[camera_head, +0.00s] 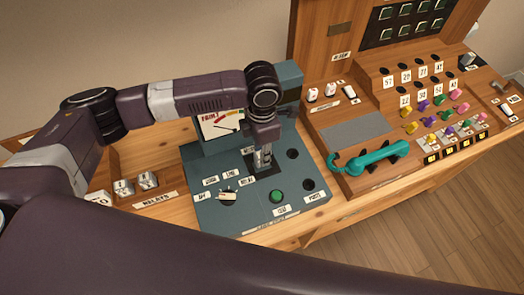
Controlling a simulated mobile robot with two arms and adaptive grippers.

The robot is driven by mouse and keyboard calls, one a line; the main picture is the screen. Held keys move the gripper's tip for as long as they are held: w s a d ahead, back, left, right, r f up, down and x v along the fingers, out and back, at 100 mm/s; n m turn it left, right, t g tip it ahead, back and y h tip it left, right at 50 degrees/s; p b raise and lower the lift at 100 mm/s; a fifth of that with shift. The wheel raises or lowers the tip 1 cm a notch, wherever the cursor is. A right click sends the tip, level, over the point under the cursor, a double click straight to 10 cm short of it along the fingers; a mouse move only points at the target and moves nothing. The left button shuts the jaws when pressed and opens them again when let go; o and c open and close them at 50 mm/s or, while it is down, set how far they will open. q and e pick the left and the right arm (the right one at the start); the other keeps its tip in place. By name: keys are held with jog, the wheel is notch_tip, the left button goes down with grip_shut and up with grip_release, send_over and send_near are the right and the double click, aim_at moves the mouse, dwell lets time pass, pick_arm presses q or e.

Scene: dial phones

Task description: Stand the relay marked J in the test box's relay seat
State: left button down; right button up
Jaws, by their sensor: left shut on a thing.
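The test box (195,170) is a blue-grey unit in the middle of the bench, with a fault meter (222,123) at its back. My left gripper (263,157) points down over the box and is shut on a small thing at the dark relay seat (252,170). The thing is mostly hidden by the fingers; it looks like a relay, but no letter can be read. I cannot tell whether it touches the seat. Two silvery relays, one (123,187) beside the other (147,180), stand in the tray labelled RELAYS (157,200). My right gripper is out of view.
The test box carries a dial switch (227,195), a green button (277,196) and dark round holes. A teal handset (370,158) lies on the wooden switchboard (345,185) to the right, near coloured plugs (440,120). My dark arm crosses the foreground.

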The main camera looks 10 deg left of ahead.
pick_arm(q)
jog(key=shift+f, duration=0.7)
jog(key=c, duration=1.6)
grip_release()
jog(key=shift+o, duration=0.4)
jog(key=shift+o, duration=0.7)
jog(key=shift+r, duration=0.2)
jog(key=shift+r+p, duration=3.3)
jog(key=shift+r, duration=0.3)
